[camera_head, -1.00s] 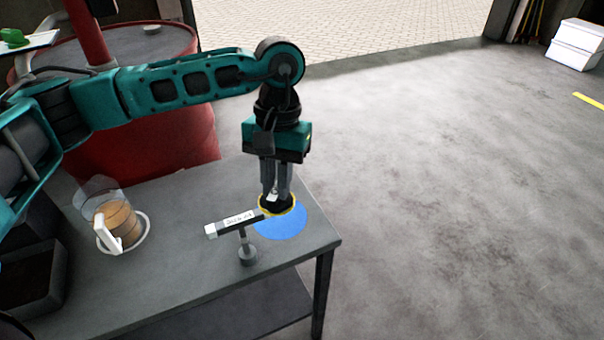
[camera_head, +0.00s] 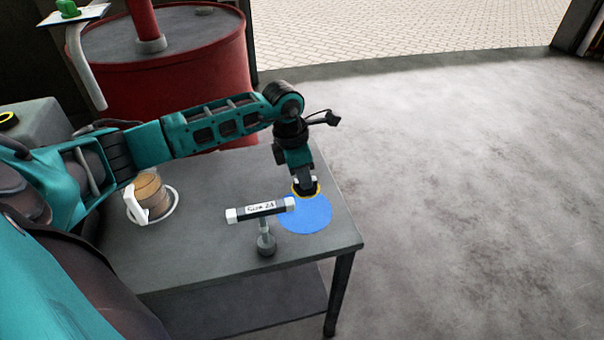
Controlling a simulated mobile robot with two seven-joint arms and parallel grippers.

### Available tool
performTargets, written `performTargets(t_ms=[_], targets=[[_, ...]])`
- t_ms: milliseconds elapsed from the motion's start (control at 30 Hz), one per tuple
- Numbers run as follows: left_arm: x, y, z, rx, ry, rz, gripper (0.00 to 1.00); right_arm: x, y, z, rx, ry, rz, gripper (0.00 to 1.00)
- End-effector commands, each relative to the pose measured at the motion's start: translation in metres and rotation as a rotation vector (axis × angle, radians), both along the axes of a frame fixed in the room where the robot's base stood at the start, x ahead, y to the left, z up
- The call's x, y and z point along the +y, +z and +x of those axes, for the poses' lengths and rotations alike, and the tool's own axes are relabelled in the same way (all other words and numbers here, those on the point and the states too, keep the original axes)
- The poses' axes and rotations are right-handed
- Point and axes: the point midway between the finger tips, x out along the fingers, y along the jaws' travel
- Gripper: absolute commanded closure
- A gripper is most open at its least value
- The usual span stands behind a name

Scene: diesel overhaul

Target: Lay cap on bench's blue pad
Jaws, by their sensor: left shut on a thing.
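The blue pad (camera_head: 304,214) is a flat round disc on the grey bench (camera_head: 205,250) near its right corner. The cap (camera_head: 317,190) is black with a yellow rim and sits at the pad's far edge, under my left gripper. My left gripper (camera_head: 305,186) points down and is shut on the cap; its fingers hide part of it. I cannot tell whether the cap touches the pad. My right gripper is not in view.
A labelled bar on a short stand (camera_head: 262,212) stands just left of the pad. A jug with tan contents (camera_head: 152,197) stands in a white ring further left. A red drum (camera_head: 170,70) stands behind the bench. Open floor lies to the right.

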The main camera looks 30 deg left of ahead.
Motion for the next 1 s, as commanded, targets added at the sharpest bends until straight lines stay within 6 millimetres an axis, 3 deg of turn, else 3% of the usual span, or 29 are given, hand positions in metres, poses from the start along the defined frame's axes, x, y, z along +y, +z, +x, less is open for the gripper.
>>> performTargets(t_ms=[267, 700, 1000], targets=[[0.005, -0.014, 0.0, 0.0, 0.064, -0.002, 1.0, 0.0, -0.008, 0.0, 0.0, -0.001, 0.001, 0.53], [0.004, -0.065, 0.0, 0.001, 0.061, -0.002, 1.0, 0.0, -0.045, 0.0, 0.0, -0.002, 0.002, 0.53], [0.005, -0.07, 0.0, 0.0, 0.06, -0.001, 1.0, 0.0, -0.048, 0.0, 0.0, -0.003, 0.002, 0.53]])
